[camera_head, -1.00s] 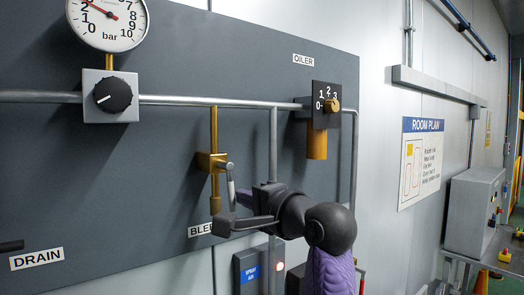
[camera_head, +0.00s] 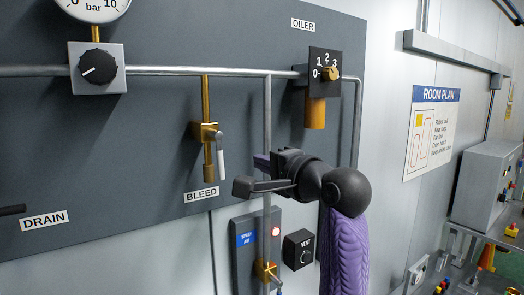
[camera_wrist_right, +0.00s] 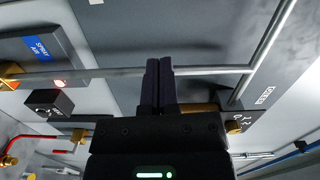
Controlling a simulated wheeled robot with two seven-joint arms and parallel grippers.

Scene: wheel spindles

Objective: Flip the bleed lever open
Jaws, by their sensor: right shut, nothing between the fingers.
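The bleed lever (camera_head: 221,158) is a short grey handle on a brass valve (camera_head: 205,134), above the BLEED label (camera_head: 201,195). It hangs nearly straight down along the brass pipe. My right gripper (camera_head: 262,160) is to the right of the lever in the head view, apart from it and empty. Only a bit of its purple fingers shows there, behind the dark wrist. In the right wrist view its two purple fingers (camera_wrist_right: 158,82) are pressed together. The lever does not show in the right wrist view. My left gripper is not in view.
A thin grey vertical pipe (camera_head: 267,108) runs beside my right gripper. The oiler (camera_head: 315,112) with its dial is above right. A SPRAY AIR box (camera_head: 246,240) and a VENT box (camera_head: 298,249) are below. A knob (camera_head: 98,68) sits upper left.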

